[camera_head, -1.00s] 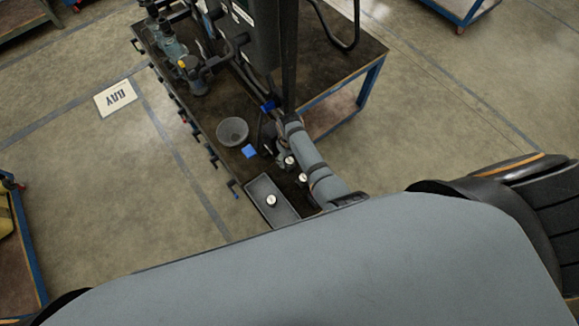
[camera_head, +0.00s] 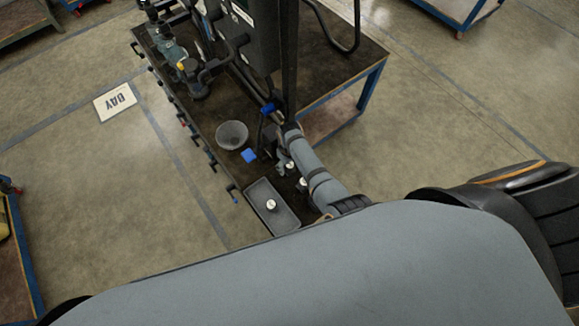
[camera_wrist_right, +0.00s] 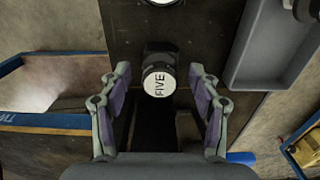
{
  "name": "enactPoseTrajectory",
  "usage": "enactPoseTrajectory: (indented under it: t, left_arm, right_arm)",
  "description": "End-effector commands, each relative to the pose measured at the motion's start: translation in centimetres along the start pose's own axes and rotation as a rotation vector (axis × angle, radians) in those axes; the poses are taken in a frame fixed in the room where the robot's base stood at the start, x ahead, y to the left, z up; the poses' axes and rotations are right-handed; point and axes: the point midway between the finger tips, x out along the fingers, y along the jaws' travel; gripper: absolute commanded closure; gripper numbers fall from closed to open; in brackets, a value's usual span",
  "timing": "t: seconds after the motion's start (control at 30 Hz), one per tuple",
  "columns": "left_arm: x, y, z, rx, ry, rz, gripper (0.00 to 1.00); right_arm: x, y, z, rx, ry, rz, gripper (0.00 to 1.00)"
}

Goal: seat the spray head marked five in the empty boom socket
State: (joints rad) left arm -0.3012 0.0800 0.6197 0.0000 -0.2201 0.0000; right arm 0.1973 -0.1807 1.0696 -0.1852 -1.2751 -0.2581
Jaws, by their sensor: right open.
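The spray head marked FIVE (camera_wrist_right: 158,82) has a white round top and a dark body, and stands upright on the dark bench. In the right wrist view my right gripper (camera_wrist_right: 158,73) is open, with one finger on each side of this head and a gap on both sides. In the head view my right gripper (camera_head: 283,160) is low over the bench, partly hidden by its own arm. I cannot make out the empty boom socket. My left gripper is not in view.
A grey tray (camera_head: 254,192) holds a white-topped piece (camera_head: 271,204). Another white top (camera_head: 303,182) is beside my right arm. The drone's dark frame (camera_head: 254,45) rises behind.

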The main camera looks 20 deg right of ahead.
Motion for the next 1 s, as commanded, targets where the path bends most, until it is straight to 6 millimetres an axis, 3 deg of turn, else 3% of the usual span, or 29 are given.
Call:
enactPoseTrajectory:
  t: [1.0]
  left_arm:
    - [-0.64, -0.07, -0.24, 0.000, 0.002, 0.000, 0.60]
  right_arm:
    - [-0.02, 0.02, -0.01, 0.000, 0.000, 0.000, 0.38]
